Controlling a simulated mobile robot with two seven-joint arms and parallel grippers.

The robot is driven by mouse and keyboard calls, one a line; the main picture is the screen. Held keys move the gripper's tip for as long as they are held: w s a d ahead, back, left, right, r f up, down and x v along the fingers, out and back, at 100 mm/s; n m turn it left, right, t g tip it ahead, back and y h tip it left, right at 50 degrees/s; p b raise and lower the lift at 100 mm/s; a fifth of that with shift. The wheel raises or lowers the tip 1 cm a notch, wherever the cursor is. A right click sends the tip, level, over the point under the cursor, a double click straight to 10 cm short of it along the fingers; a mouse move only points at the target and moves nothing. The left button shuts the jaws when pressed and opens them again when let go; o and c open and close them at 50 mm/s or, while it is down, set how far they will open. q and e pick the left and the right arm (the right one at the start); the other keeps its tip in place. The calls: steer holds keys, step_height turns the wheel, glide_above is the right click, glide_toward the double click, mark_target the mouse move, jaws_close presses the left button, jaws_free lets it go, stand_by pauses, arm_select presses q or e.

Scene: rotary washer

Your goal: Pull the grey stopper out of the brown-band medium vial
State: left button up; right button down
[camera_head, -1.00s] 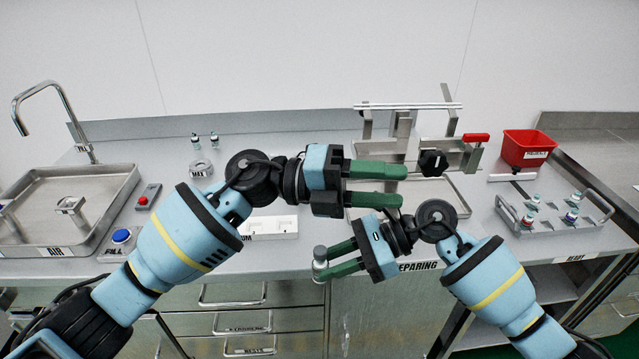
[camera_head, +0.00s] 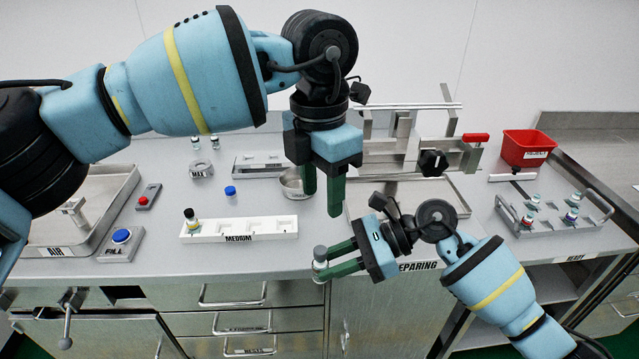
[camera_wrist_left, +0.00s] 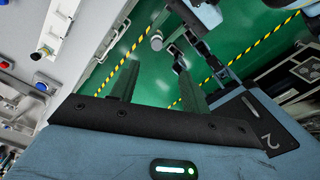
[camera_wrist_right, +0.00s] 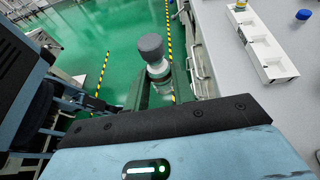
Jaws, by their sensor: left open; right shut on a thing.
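My right gripper (camera_head: 324,262) is shut on a vial with a round grey stopper (camera_head: 319,252), held in front of the counter's front edge. In the right wrist view the grey stopper (camera_wrist_right: 151,46) sits on top of the pale vial (camera_wrist_right: 158,70); I cannot make out its band. My left gripper (camera_head: 322,200) is open and empty, fingers pointing down, higher than the held vial and apart from it. In the left wrist view the stopper (camera_wrist_left: 157,42) shows beyond the gap between the left fingers (camera_wrist_left: 155,85).
A white MEDIUM rack (camera_head: 240,229) holds a dark-capped vial (camera_head: 190,217) at its left end. A blue cap (camera_head: 230,190) lies behind it. A red bin (camera_head: 526,148) and a vial tray (camera_head: 560,220) stand at right. A metal bowl (camera_head: 294,184) is behind my left fingers.

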mark_target(320, 250)
arm_select(q)
step_height(320, 250, down, 12)
steer(key=shift+a+r, duration=0.1)
steer(key=shift+a, duration=0.05)
stand_by(0.7)
jaws_close()
steer(key=c, duration=0.7)
jaws_free()
jaws_close()
steer(key=shift+r, duration=0.35)
steer(key=shift+r, duration=2.35)
